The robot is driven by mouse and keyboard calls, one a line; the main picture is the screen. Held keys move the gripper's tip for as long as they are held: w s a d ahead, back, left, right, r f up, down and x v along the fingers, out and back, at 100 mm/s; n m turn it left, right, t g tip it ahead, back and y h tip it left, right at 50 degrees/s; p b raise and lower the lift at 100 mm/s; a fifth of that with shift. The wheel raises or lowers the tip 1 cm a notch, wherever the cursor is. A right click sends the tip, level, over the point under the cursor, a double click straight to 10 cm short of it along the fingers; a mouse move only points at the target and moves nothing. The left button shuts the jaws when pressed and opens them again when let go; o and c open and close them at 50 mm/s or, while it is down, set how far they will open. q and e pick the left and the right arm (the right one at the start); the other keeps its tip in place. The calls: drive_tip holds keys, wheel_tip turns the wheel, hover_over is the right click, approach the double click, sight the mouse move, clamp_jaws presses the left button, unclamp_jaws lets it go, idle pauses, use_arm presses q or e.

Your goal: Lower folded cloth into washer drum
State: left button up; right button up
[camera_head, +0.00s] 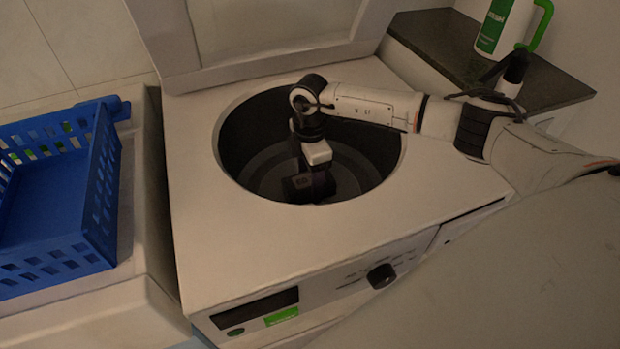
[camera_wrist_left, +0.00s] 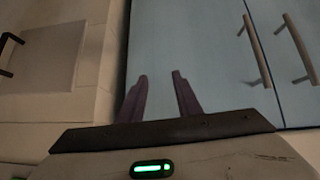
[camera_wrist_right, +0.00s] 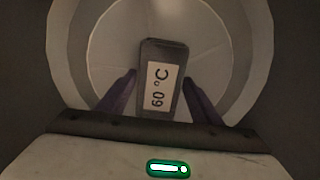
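The folded cloth (camera_wrist_right: 150,52) is a dark block with a white "60 °C" label in the right wrist view. In the head view the cloth (camera_head: 299,184) and my right gripper (camera_head: 316,180) are inside the washer's round top opening, over the drum (camera_head: 240,150). The pale drum floor (camera_wrist_right: 205,50) shows beyond the cloth; I cannot tell if they touch. My left gripper (camera_wrist_left: 160,88) is open and empty, outside the head view.
The washer's lid (camera_head: 270,40) stands open behind the opening. A blue basket (camera_head: 100,200) is at the left. A dark counter (camera_head: 440,35) with a green-and-white jug (camera_head: 495,27) is at the right. Blue cabinet doors (camera_wrist_left: 200,45) are ahead of my left gripper.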

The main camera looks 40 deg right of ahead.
drive_tip(key=shift+o, duration=1.1)
wheel_tip(320, 180, up, 10)
drive_tip(key=shift+r, duration=0.2)
